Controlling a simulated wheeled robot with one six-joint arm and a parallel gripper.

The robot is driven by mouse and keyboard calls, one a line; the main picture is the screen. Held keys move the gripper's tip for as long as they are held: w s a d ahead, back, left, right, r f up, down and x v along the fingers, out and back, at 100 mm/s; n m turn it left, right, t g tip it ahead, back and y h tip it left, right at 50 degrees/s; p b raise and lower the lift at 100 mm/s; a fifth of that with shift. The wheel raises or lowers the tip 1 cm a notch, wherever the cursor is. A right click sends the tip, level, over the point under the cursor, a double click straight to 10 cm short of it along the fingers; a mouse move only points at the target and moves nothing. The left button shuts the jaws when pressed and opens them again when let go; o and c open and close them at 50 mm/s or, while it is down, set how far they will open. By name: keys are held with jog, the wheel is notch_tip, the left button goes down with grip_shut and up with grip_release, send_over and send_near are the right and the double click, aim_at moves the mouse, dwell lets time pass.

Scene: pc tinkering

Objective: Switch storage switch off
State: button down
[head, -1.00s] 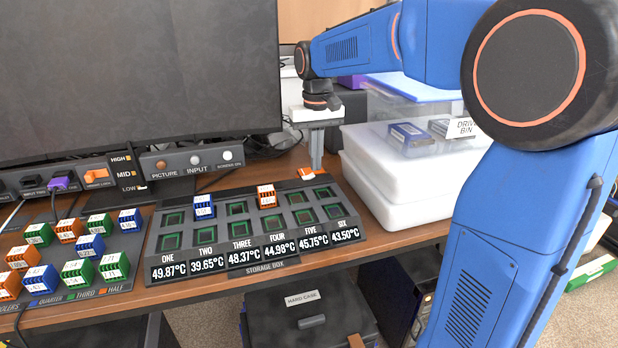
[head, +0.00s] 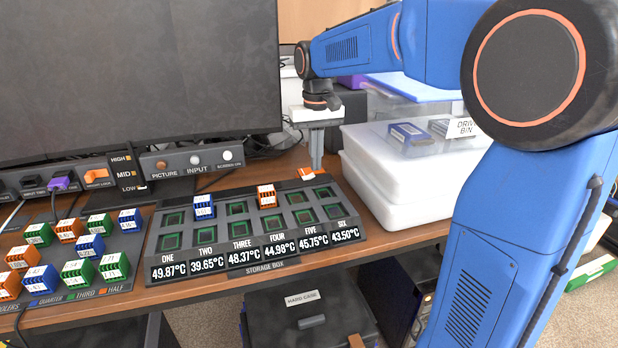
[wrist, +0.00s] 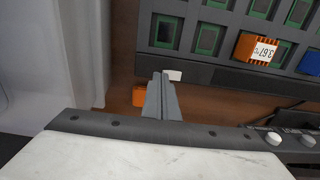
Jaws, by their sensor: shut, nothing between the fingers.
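The storage box (head: 152,243) is a dark grey tray on the wooden desk, with green-lined slots and temperature readouts along its front. A small orange switch (head: 306,173) sits at its back right corner, with a pale patch beside it. In the wrist view the orange switch (wrist: 139,97) shows just left of the fingers, partly hidden by them. My gripper (head: 316,165) is shut and empty, pointing down at the box's back edge beside the switch. In the wrist view my gripper (wrist: 160,76) has its tips next to a white patch. I cannot tell whether it touches the switch.
A blue block (head: 203,207) and an orange block (head: 267,196) stand in the box's slots. More coloured blocks stand on a board at the left. A monitor (head: 140,70) stands behind. White containers (head: 400,185) and a clear drive bin (head: 415,140) stand close on the right.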

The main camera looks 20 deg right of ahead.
jog(key=shift+f, duration=0.95)
dwell(0.8)
notch_tip(320, 180, up, 6)
dwell(0.6)
jog(key=shift+r, duration=0.1)
